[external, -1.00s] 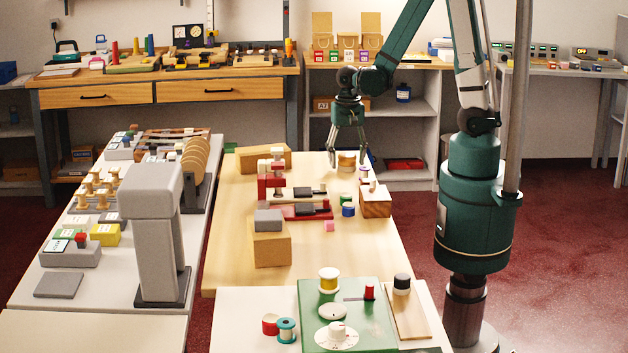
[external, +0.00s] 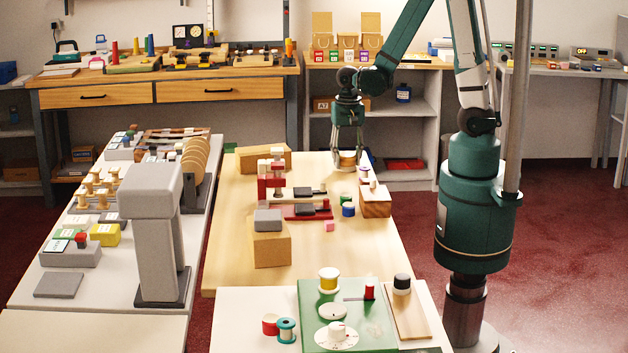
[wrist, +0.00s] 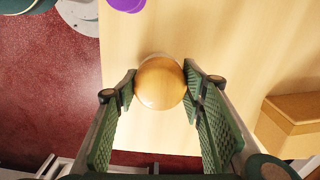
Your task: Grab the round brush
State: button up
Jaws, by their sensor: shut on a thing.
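The round brush (wrist: 160,82) shows in the wrist view as a smooth, round, orange-tan wooden top between my fingers. In the external view the brush (external: 347,156) stands at the far end of the wooden table, with a pale lower part. My gripper (wrist: 160,88) is shut on it, with a green ridged finger pad against each side. In the external view my gripper (external: 347,150) points straight down over the brush. The brush's underside is hidden in the wrist view, and I cannot tell whether it still touches the table.
A wooden block with small pegs (external: 376,203) and a blue-and-green spool (external: 348,210) stand nearer on the table. A cardboard box (external: 263,158) lies to the left, and a red clamp-like fixture (external: 285,190) stands mid-table. The table's far edge is close to the brush.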

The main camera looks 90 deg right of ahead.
aim_at(347, 154)
jog(key=shift+r, duration=0.1)
jog(key=shift+r+p, duration=1.35)
jog(key=shift+r, duration=3.55)
jog(key=shift+w, duration=0.1)
